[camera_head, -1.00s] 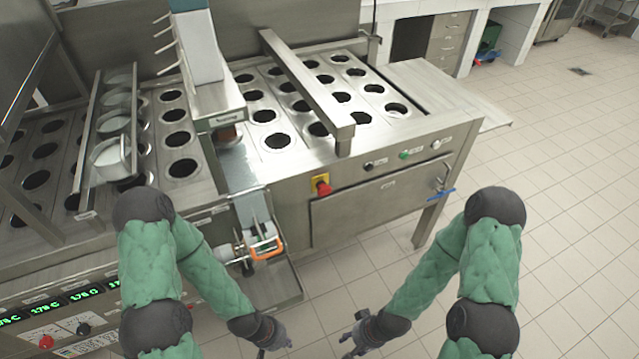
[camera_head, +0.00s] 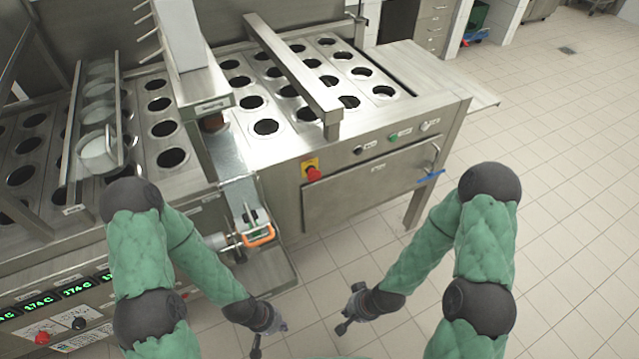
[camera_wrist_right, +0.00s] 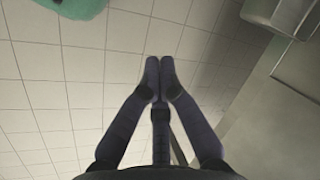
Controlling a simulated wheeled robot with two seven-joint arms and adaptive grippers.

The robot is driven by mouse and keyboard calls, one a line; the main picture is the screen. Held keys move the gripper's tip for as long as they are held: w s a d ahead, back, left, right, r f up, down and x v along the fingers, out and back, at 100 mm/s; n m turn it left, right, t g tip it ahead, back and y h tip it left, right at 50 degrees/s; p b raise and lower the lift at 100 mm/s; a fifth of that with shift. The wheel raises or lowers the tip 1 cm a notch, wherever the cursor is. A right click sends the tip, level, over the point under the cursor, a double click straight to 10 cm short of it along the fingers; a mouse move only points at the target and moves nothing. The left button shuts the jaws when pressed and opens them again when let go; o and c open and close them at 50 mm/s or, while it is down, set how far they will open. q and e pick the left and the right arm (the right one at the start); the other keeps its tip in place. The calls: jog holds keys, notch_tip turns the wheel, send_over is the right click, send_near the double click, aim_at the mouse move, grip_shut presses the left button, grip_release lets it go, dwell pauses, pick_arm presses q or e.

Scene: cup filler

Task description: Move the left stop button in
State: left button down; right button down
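A red stop button (camera_head: 313,174) on a yellow plate sits on the machine's front, just right of the filling column. A second red button (camera_head: 42,338) is on the lower left front panel, beside a black knob. I cannot tell from its look whether it is also a stop button. My left gripper (camera_head: 268,340) hangs low in front of the machine, right of that panel; its finger opening is unclear. My right gripper (camera_head: 343,327) hangs below and right of the yellow-plate button, apart from it. The right wrist view shows its fingertips (camera_wrist_right: 160,68) together, empty.
The steel cup filler (camera_head: 225,165) spans the left and middle. An orange-handled clamp part (camera_head: 259,236) sticks out at its front. A blue handle (camera_head: 431,176) is on the right front. A black and a green button (camera_head: 393,138) sit near it. Tiled floor (camera_head: 550,200) is free on the right.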

jog(key=w+r+m+t+y, duration=0.1)
jog(key=w+r+m+t, duration=0.4)
jog(key=r, duration=0.9)
jog(key=w+a+r+m+t+y+p, duration=0.1)
jog(key=w+r+m+t, duration=0.3)
jog(key=w+r, duration=0.6)
notch_tip(320, 180, up, 4)
jog(key=t, duration=0.2)
jog(key=shift+w+a+m+t+p, duration=0.2)
jog(key=shift+w+m+t+p, duration=0.1)
jog(key=shift+m+t, duration=0.1)
jog(key=b, duration=0.4)
send_near(316, 181)
jog(key=x, duration=0.5)
jog(key=shift+s+f, duration=0.1)
jog(key=shift+f, duration=0.2)
jog(key=shift+w+a+r, duration=0.1)
jog(key=shift+w+a, duration=0.2)
jog(key=shift+w, duration=0.45)
